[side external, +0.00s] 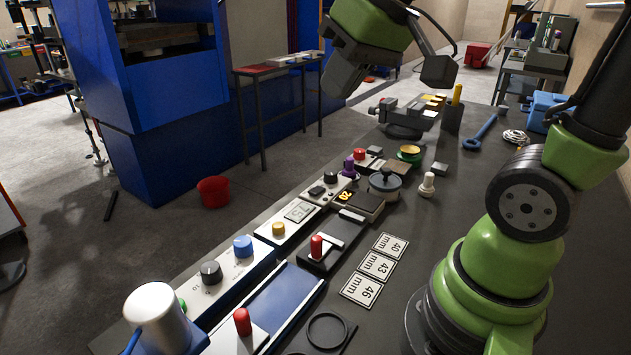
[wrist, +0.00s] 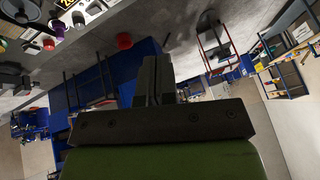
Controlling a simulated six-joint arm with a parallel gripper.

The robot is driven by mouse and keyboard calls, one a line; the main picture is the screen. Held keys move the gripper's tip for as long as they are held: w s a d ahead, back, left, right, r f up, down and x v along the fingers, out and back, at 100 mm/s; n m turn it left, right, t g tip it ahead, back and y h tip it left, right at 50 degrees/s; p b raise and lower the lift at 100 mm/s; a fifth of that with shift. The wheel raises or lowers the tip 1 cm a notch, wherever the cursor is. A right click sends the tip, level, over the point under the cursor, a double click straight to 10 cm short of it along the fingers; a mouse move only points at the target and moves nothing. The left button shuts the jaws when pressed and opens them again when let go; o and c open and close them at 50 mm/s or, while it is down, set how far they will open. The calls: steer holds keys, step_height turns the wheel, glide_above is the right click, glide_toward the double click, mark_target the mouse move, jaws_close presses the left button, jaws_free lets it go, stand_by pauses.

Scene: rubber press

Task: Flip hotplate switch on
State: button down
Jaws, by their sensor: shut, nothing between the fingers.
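In the side external view, a small white control box (side external: 338,185) carries a black rocker switch (side external: 317,190) and a black knob (side external: 330,177). The switch's setting is too small to tell. My gripper (wrist: 153,62) is shut and empty, held high above the bench, apart from the switch.
A purple-knobbed item (side external: 348,165), a red-knobbed item (side external: 359,154) and a white stamp-like piece (side external: 427,184) crowd around the hotplate. Number cards (side external: 376,265) lie in front. A blue press (side external: 165,90) and red bucket (side external: 213,191) stand beyond the bench.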

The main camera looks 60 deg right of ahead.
steer(key=w+d+f+n+g, duration=0.1)
steer(key=w+d+f, duration=0.4)
steer(key=w+d, duration=0.3)
steer(key=n+g, duration=0.2)
glide_above(312, 191)
steer(key=s+d, duration=0.2)
steer(key=s, duration=0.2)
step_height(312, 191, down, 9)
steer(key=shift+w+a+f, duration=0.15)
steer(key=shift+a+f, duration=0.05)
steer(key=shift+a, duration=0.05)
steer(key=x, duration=1.2)
steer(key=shift+f, duration=0.25)
steer(key=shift+a+f, duration=0.1)
steer(key=shift+f, duration=0.65)
steer(key=shift+a+f, duration=0.2)
steer(key=shift+f, duration=0.15)
steer(key=shift+d, duration=0.1)
